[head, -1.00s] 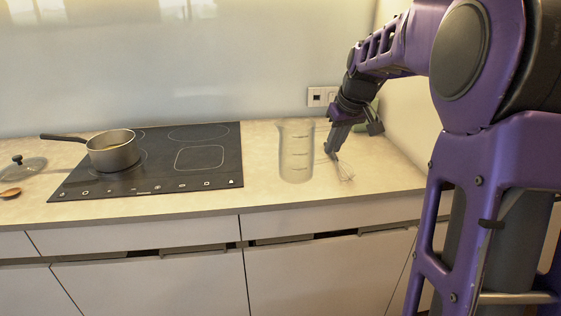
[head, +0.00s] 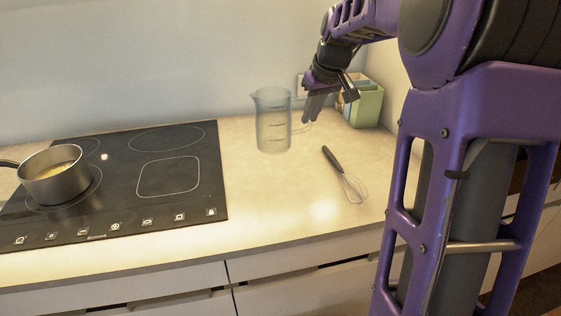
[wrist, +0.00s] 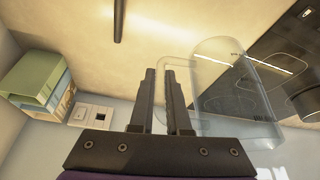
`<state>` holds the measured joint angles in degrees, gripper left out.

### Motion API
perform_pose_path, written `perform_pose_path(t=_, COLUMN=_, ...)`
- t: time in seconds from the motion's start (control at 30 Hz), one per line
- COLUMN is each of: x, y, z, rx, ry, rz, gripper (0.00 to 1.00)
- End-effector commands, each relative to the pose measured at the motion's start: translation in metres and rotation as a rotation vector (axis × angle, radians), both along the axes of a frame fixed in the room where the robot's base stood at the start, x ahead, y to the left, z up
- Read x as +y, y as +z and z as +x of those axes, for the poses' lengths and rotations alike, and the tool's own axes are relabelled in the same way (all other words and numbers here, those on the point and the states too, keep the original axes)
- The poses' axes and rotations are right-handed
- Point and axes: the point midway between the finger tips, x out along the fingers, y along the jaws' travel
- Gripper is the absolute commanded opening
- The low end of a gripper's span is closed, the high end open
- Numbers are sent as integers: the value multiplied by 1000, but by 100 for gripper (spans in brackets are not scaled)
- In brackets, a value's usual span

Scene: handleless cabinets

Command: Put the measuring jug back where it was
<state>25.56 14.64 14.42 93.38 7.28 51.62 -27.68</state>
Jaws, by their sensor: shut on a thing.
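The clear measuring jug (head: 272,125) is upright over the counter between the hob and the whisk, close to the back wall. I cannot tell whether its base touches the counter. My gripper (head: 312,115) is at the jug's right side, shut on its handle. In the wrist view the two fingers of my gripper (wrist: 161,72) point away from the camera with a narrow gap, and the see-through jug (wrist: 232,95) is just to their right. The handle between the fingers is hard to make out.
A whisk (head: 342,173) lies on the counter in front of my gripper. A green box (head: 367,104) stands in the back right corner, near a wall socket (wrist: 92,113). A pot (head: 54,178) sits on the black hob (head: 120,190). The counter before the jug is clear.

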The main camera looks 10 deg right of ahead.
Motion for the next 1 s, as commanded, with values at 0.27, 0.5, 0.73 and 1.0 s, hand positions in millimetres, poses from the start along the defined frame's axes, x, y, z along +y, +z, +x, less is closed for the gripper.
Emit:
perform_pose_path(t=0.27, x=0, y=-42, z=0, rx=2, ry=-1, rz=1, gripper=0)
perform_pose_path(t=0.5, x=0, y=-78, z=-1, rx=3, ry=0, rz=2, gripper=0)
perform_pose_path(t=0.73, x=0, y=-93, z=0, rx=0, ry=-1, rz=0, gripper=0)
perform_pose_path(t=1.0, x=0, y=-95, z=0, rx=1, ry=0, rz=1, gripper=0)
